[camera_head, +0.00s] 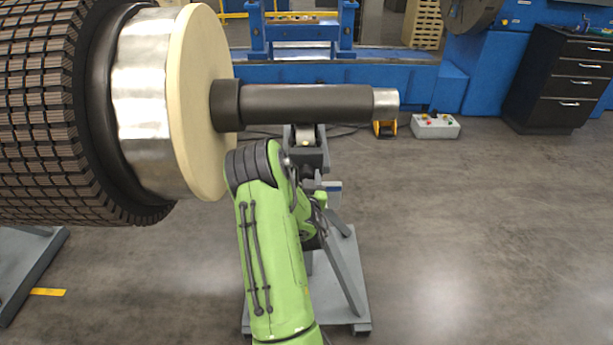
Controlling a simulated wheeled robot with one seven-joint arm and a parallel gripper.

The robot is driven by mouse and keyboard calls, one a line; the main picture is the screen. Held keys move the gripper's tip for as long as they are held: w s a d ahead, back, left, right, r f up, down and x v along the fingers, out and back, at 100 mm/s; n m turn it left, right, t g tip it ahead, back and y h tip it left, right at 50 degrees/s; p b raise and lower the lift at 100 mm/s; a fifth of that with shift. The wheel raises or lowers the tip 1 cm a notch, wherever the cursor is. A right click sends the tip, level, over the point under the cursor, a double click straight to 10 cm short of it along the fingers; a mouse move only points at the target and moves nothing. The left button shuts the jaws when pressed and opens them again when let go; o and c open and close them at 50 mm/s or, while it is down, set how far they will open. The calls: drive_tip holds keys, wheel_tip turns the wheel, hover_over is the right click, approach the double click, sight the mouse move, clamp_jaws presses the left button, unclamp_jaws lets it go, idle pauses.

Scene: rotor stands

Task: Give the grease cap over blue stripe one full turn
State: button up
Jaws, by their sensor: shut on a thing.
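My green arm reaches up from the bottom middle and bends at the grey stand (345,265) under the rotor shaft (305,104). My gripper (311,184) is small and partly hidden behind my own arm, at the upper part of the stand, just below the shaft support. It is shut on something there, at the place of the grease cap. The cap itself is hidden, so I cannot see its turn angle. A small pale bluish patch (334,186) shows just right of the gripper; I cannot tell if it is the blue stripe.
The large rotor (45,110) with its cream disc (201,100) fills the upper left, close to my arm. A control box (435,126) sits on the floor beyond. A black drawer cabinet (560,78) stands at the back right. The floor at right is clear.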

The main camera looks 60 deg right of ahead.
drive_tip(key=m, duration=0.4)
drive_tip(key=shift+a+f+m+p, duration=0.1)
drive_tip(key=shift+f+m+p, duration=0.05)
drive_tip(key=shift+m+p, duration=0.25)
drive_tip(key=m, duration=0.3)
drive_tip(key=shift+w+m, duration=0.1)
drive_tip(key=shift+m, duration=0.2)
drive_tip(key=m+p, duration=0.1)
drive_tip(key=m, duration=0.3)
drive_tip(key=m+p, duration=0.1)
drive_tip(key=m, duration=0.6)
drive_tip(key=m+p, duration=0.1)
drive_tip(key=shift+r+m, duration=0.25)
drive_tip(key=shift+m, duration=0.05)
drive_tip(key=m+p, duration=0.1)
drive_tip(key=m, duration=0.2)
drive_tip(key=shift+r+m, duration=0.1)
drive_tip(key=shift+m, duration=0.3)
drive_tip(key=m+p, duration=0.2)
drive_tip(key=m, duration=0.2)
drive_tip(key=shift+r, duration=0.15)
drive_tip(key=shift+m+p, duration=1.35)
drive_tip(key=shift+m, duration=0.75)
